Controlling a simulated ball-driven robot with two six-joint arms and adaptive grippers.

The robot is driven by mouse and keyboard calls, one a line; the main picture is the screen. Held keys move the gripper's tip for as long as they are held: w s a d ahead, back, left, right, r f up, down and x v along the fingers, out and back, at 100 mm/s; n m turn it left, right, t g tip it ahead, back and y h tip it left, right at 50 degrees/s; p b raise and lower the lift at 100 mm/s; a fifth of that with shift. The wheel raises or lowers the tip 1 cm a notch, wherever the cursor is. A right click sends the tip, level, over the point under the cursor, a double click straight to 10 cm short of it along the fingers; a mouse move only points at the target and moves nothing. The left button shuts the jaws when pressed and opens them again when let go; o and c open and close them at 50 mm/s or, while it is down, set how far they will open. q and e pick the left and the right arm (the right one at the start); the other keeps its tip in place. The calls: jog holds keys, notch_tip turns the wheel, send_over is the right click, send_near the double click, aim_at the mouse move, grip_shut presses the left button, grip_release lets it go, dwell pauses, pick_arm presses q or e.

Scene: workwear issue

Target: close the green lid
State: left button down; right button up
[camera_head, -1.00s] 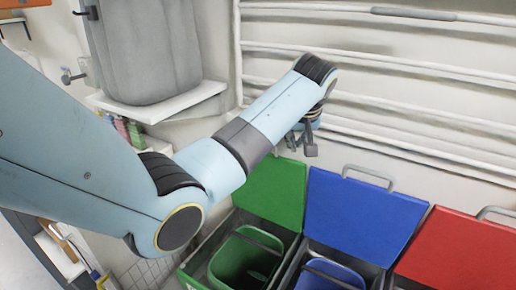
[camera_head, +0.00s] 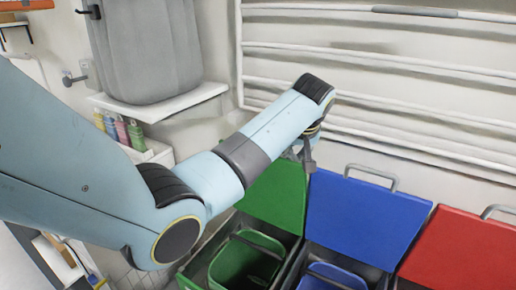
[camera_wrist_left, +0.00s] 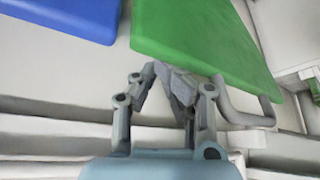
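The green lid (camera_head: 273,197) stands open, tilted up behind the green bin (camera_head: 247,262) in the head view. In the left wrist view the green lid (camera_wrist_left: 205,38) fills the top middle, with its grey bar handle (camera_wrist_left: 248,119) at the right. My left gripper (camera_head: 307,160) is at the lid's upper right corner in the head view. In the wrist view the left gripper's fingers (camera_wrist_left: 168,76) come together at the lid's edge, beside the handle, with nothing seen between them. Whether they touch the lid is unclear. My right gripper is not in view.
A blue lid (camera_head: 362,215) and a red lid (camera_head: 462,250) stand open to the right of the green one. White wall rails (camera_head: 400,98) run behind the lids. A grey container (camera_head: 148,50) sits on a white shelf (camera_head: 160,101), with several bottles (camera_head: 121,130) below.

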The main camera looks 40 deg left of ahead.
pick_arm(q)
jog(key=shift+s+d+f, duration=0.15)
jog(key=shift+s+f, duration=0.05)
jog(key=shift+f, duration=0.3)
jog(key=s+p, duration=0.2)
jog(key=shift+d+p, duration=0.25)
jog(key=shift+p, duration=0.05)
jog(key=shift+s, duration=0.35)
jog(key=shift+s+d+f+p, duration=0.1)
jog(key=shift+s+d+p, duration=0.15)
jog(key=shift+s, duration=0.35)
jog(key=shift+s+d+f+p, duration=0.1)
jog(key=shift+s+d+p, duration=0.1)
jog(key=shift+s, duration=0.35)
notch_tip(320, 180, up, 10)
send_over(292, 162)
jog(key=s, duration=0.2)
jog(key=shift+r, duration=0.15)
